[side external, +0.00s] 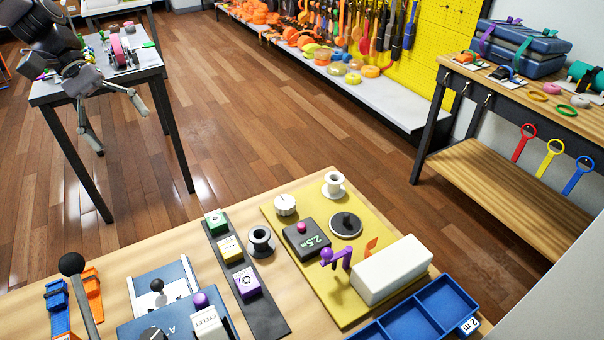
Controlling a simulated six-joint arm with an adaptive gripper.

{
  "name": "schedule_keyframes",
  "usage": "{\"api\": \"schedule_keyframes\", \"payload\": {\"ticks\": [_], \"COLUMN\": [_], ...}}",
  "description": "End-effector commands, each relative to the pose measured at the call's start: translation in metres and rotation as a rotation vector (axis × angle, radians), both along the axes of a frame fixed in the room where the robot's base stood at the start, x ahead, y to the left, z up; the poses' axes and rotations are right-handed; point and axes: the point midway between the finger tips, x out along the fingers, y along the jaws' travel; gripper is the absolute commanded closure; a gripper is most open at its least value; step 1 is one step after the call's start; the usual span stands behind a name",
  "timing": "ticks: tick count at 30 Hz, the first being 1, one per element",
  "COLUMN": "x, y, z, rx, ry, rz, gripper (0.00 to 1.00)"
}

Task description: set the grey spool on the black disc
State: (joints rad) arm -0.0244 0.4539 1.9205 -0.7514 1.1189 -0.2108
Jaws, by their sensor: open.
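The grey spool (261,241) is dark grey and stands upright on the wooden table, between the dark strip of blocks and the yellow board. The black disc (346,225) lies on the yellow board (350,313) to the right of the spool, with a small knob-like part at its centre. Nothing else rests on the disc. My gripper (116,125) is at the upper left, far from both, with its fingers spread wide apart and nothing between them.
A white spool (334,185) stands behind the disc. A blue tray (405,322) is at the front right.

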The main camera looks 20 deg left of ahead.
Motion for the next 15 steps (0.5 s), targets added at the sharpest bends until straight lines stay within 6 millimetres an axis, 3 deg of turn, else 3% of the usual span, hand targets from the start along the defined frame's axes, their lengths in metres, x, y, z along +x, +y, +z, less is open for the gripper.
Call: {"api": "schedule_keyframes", "payload": {"ticks": [1, 6, 12, 15], "x": [0.015, 0.053, 0.072, 0.074], "y": [-0.006, -0.027, -0.042, -0.045], "z": [-0.025, -0.105, -0.190, -0.215], "rx": [-0.043, -0.187, -0.311, -0.344], "ry": [0.076, 0.304, 0.508, 0.563], "rz": [0.045, 0.216, 0.387, 0.439], "gripper": [0.19, 0.19, 0.19, 0.19]}}
